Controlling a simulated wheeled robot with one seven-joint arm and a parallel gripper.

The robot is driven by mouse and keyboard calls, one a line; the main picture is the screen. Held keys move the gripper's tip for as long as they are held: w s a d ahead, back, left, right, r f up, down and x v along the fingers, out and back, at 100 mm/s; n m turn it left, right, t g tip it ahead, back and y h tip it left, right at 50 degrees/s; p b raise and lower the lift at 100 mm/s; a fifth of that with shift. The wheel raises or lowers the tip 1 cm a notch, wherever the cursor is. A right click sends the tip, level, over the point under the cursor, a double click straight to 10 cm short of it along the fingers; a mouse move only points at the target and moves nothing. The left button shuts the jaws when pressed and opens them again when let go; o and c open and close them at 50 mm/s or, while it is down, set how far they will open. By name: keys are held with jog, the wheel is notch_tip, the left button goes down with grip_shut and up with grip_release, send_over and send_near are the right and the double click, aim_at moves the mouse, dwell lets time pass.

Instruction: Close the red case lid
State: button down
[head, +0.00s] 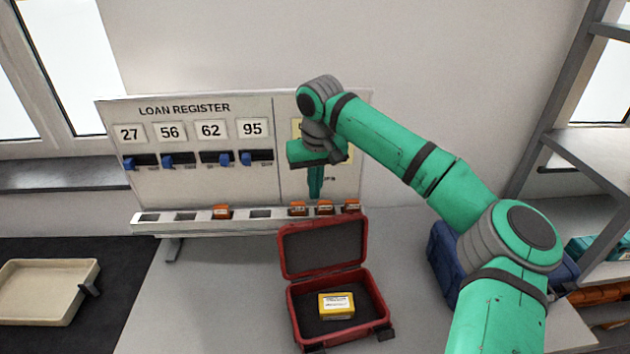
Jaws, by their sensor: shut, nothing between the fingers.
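The red case (379,303) stands on the grey table with its lid (325,247) open, raised at the back and showing a dark lining. A yellow box (336,305) with a white label lies inside on the dark padding. My gripper (316,192) is shut and empty, pointing down above and behind the raised lid, in front of the board. It looks apart from the lid, though the exact depth between them is hard to tell.
A loan register board (205,185) stands behind the case, with a slotted rail (182,226) holding several orange tags. A beige tray (42,318) lies on a black mat at left. A blue container (443,262) and grey shelving (575,110) are at right. The table left of the case is clear.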

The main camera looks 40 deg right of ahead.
aim_at(317, 219)
jog(key=f, duration=0.5)
jog(key=shift+w+d, duration=0.15)
jog(key=shift+w, duration=0.25)
jog(key=s, duration=0.1)
jog(key=s+a, duration=0.1)
jog(key=s, duration=0.1)
jog(key=shift+s+a+r, duration=0.15)
jog(key=shift+s+r, duration=0.15)
jog(key=shift+s, duration=0.05)
jog(key=shift+a, duration=0.1)
